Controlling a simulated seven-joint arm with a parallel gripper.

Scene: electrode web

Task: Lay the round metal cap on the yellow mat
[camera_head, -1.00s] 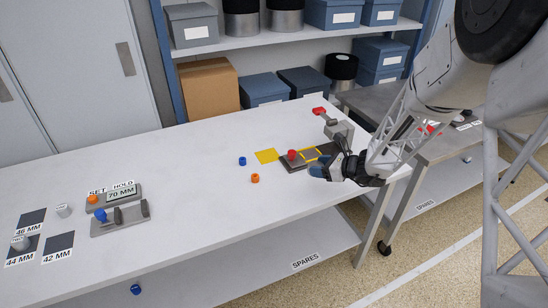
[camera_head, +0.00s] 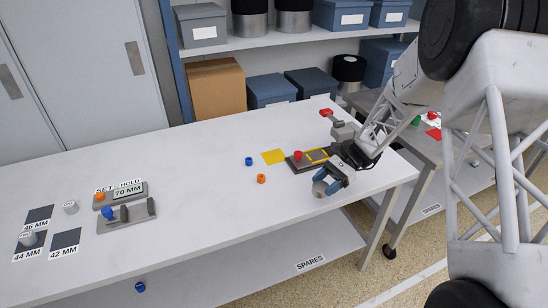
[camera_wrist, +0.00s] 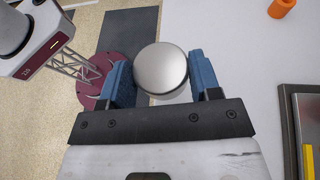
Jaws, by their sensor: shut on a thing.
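The round metal cap (camera_wrist: 160,68) is silver and smooth. My gripper (camera_wrist: 162,78) is shut on it, with a blue finger on each side. In the head view my gripper (camera_head: 330,183) and the cap (camera_head: 319,188) are near the table's front edge, at its right end. The cap's height above the table is hard to tell. The mat does not show in the wrist view.
A dark fixture (camera_head: 308,165) with a red knob (camera_head: 298,155) lies between mat and gripper. A blue piece (camera_head: 249,161) and an orange piece (camera_head: 261,178) stand near the mat. A red-handled device (camera_head: 341,131) is behind. The table's front middle is clear.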

